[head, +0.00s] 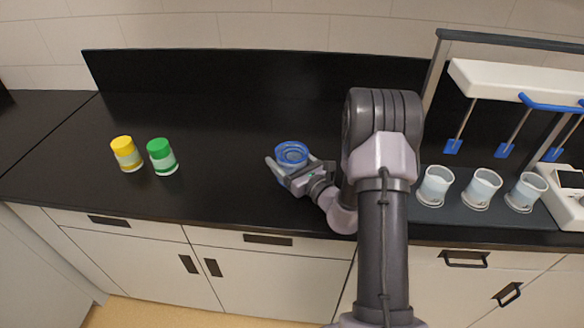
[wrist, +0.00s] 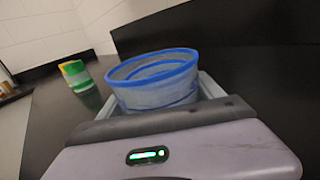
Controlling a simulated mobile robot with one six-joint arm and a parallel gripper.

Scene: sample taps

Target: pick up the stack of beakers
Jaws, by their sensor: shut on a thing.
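The stack of beakers (head: 292,152) has blue rims nested one inside another and stands near the middle of the black counter. In the wrist view the stack (wrist: 155,82) is upright between the fingers, with translucent walls below the blue rim. My gripper (head: 287,172) is shut on the stack from the right side, with a finger on either side of it. The lower part of the stack is hidden behind my gripper, so I cannot tell whether its base touches the counter.
A yellow-lidded jar (head: 126,154) and a green-lidded jar (head: 162,157) stand to the left. Several clear beakers, such as the left one (head: 435,186), stand under a rack with blue paddles (head: 504,150) on the right. The counter (head: 222,180) between is bare.

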